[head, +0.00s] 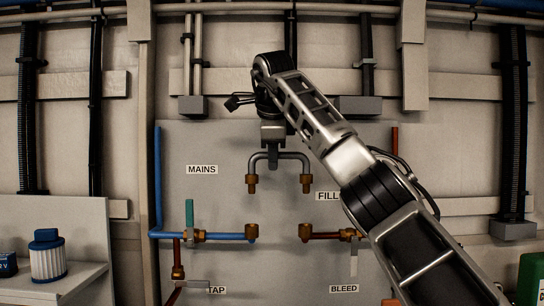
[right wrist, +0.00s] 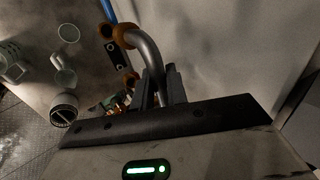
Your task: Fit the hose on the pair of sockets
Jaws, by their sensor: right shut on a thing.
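The hose (head: 293,156) is a grey U-shaped pipe with two brass ends pointing down. My right gripper (head: 272,144) is shut on the middle of its top bend. The left brass end (head: 252,184) appears above the left socket (head: 252,231), on the blue pipe. The right brass end (head: 306,184) appears above the right socket (head: 305,232), on the copper pipe. A clear gap shows between ends and sockets; their depth match cannot be told. In the right wrist view, the hose (right wrist: 150,58) curves away from the fingers (right wrist: 160,88). My left gripper is out of view.
The grey panel (head: 210,140) carries labels, pipes and a green valve handle (head: 189,215) left of the blue pipe's socket. A white-and-blue filter (head: 47,258) stands on a shelf (head: 85,280) at the left. A green container (head: 531,278) is at the right edge.

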